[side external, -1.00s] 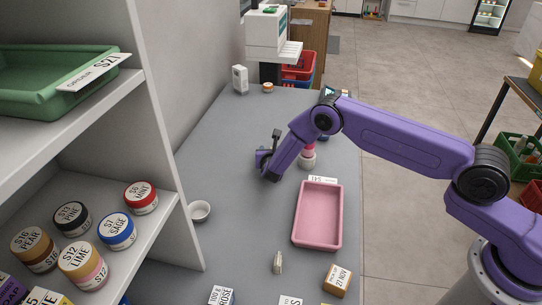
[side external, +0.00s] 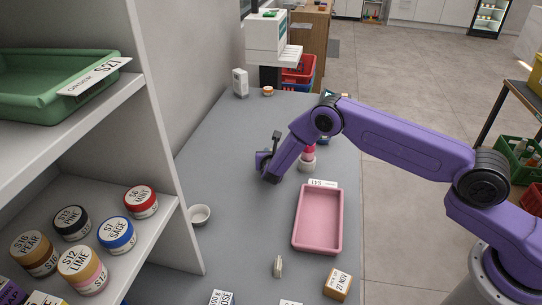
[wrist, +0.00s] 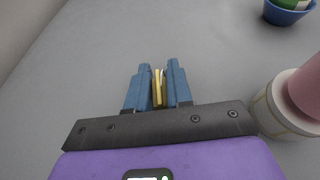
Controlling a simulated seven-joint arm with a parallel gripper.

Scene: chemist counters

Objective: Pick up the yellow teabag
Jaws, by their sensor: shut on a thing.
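The yellow teabag (wrist: 157,88) shows in the wrist view as a thin upright yellow piece between the two blue fingers of my gripper (wrist: 158,82). The fingers are shut on it. In the side view my gripper (side external: 266,166) is low over the grey counter, behind and left of the pink tray; the teabag is hidden there. I cannot tell whether the teabag touches the counter.
A pink tray (side external: 297,238) lies on the counter, with a pink-and-white container (side external: 308,160) behind it. A small white bowl (side external: 200,214) stands by the shelf of labelled jars (side external: 117,232). A blue bowl (wrist: 288,14) shows at the wrist view's upper right. Counter left of my gripper is clear.

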